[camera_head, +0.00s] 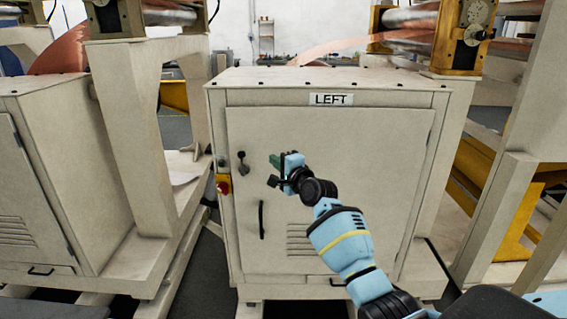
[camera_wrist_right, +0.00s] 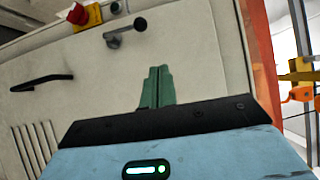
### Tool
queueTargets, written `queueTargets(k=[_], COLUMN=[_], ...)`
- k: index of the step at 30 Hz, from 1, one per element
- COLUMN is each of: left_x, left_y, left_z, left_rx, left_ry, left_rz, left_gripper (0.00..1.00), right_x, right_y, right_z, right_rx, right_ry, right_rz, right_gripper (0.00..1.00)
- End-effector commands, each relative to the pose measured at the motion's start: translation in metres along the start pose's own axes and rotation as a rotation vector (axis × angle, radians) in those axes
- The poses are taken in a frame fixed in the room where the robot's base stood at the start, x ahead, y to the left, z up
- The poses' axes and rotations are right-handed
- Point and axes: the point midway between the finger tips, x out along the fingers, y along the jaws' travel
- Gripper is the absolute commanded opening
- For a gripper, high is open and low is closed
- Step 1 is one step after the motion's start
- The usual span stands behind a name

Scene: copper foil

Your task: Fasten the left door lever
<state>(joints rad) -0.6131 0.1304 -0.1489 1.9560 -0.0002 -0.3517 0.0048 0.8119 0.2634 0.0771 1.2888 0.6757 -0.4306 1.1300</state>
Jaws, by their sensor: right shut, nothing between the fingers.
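The door marked LEFT (camera_head: 375,150) sits flush in the front of a beige cabinet. Its small dark lever (camera_head: 242,163) is on the door's upper left and points roughly downward in the head view. It also shows as a grey lever (camera_wrist_right: 126,33) with rounded ends in the right wrist view. My right gripper (camera_head: 274,161) is to the right of the lever, in front of the door. Its green fingers (camera_wrist_right: 157,84) are shut, empty and apart from the lever. My left gripper is in neither view.
A red stop button on a yellow box (camera_head: 224,185) is on the frame left of the door. A black pull handle (camera_head: 261,220) is below the lever; it also shows in the wrist view (camera_wrist_right: 42,82). A LEFT label (camera_head: 331,99) is above the door.

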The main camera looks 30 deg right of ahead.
Motion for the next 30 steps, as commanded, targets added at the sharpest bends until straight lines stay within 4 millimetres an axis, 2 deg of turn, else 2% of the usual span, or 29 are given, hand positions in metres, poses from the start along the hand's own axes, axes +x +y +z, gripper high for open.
queueTargets(k=[3, 9, 25, 28, 30], left_x=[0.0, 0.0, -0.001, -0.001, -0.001], left_y=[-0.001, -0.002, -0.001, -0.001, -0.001], left_z=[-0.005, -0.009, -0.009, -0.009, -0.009], left_rx=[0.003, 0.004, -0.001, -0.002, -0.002], left_ry=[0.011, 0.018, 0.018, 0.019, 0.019], left_rz=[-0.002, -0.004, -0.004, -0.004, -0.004], left_gripper=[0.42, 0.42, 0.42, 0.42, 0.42], right_x=[-0.012, -0.02, -0.02, -0.024, -0.031], right_y=[-0.003, -0.002, -0.001, 0.012, 0.034], right_z=[0.0, 0.0, 0.0, 0.004, 0.009], right_rx=[0.0, -0.001, -0.001, -0.028, -0.079], right_ry=[0.0, 0.0, 0.0, -0.002, -0.005], right_rz=[-0.002, 0.001, 0.003, 0.018, 0.047], right_gripper=[0.0, 0.0, 0.0, 0.0, 0.0])
